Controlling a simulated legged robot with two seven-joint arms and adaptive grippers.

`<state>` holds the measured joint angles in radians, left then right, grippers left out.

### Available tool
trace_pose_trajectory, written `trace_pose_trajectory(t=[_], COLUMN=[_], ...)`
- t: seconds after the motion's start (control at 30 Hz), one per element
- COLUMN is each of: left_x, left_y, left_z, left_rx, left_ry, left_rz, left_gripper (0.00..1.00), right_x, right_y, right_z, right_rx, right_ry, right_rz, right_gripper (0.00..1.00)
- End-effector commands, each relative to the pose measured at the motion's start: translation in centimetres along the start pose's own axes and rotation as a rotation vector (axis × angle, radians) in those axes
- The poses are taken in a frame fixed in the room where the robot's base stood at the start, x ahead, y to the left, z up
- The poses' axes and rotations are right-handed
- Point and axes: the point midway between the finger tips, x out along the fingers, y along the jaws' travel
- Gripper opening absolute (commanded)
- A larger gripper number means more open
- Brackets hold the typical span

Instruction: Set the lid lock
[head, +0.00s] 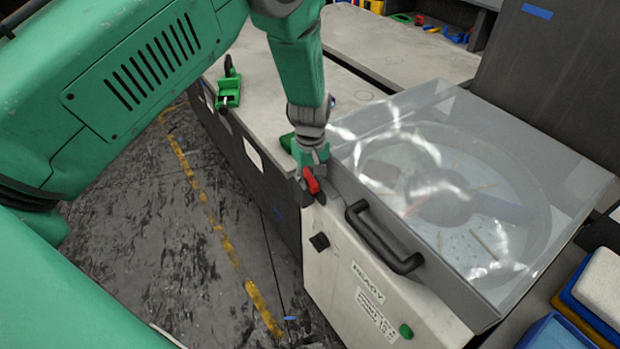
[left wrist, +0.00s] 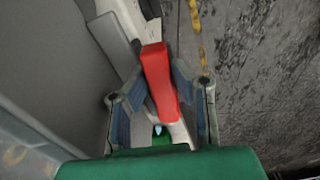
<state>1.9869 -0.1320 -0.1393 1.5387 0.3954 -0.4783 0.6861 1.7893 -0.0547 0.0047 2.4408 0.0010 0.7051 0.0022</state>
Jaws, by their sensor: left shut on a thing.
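The machine (head: 345,262) has a clear lid (head: 450,190) that is down, with a black handle (head: 382,240) on its front. A red lock lever (head: 311,181) sits at the machine's front left corner, beside the lid. My left gripper (head: 308,172) reaches down onto it from above. In the left wrist view the red lever (left wrist: 159,82) stands between the two fingers of the left gripper (left wrist: 162,100), which is shut on it. The lever's base is partly hidden by the gripper. My right gripper is not in view.
A black knob (head: 319,241), a label reading READY (head: 368,281) and a green button (head: 405,331) are on the machine's front. A green clamp-like device (head: 228,92) stands on the bench behind. Blue and yellow bins (head: 590,300) are at the right. The floor at left is clear.

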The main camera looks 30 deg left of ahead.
Motion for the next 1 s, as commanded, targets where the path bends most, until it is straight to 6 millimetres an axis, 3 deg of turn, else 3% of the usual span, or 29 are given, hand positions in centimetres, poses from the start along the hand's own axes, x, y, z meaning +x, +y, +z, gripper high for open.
trace_pose_trajectory(t=[0.03, 0.1, 0.47, 1.0], left_x=[0.5, 0.5, -0.3, -10.1], left_y=[-0.3, -0.2, -0.1, 0.1], left_z=[0.8, 0.7, 0.2, 0.2], left_rx=[0.001, 0.002, 0.001, 0.001], left_ry=[-0.018, -0.016, -0.006, -0.008], left_rz=[-0.011, -0.01, -0.002, -0.004], left_gripper=[0.23, 0.4, 0.4, 0.4], right_x=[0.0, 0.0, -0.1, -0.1], right_y=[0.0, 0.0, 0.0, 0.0], right_z=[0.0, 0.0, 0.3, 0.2], right_rx=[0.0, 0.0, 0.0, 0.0], right_ry=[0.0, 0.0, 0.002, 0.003], right_rz=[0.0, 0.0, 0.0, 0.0], right_gripper=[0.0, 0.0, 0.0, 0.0])
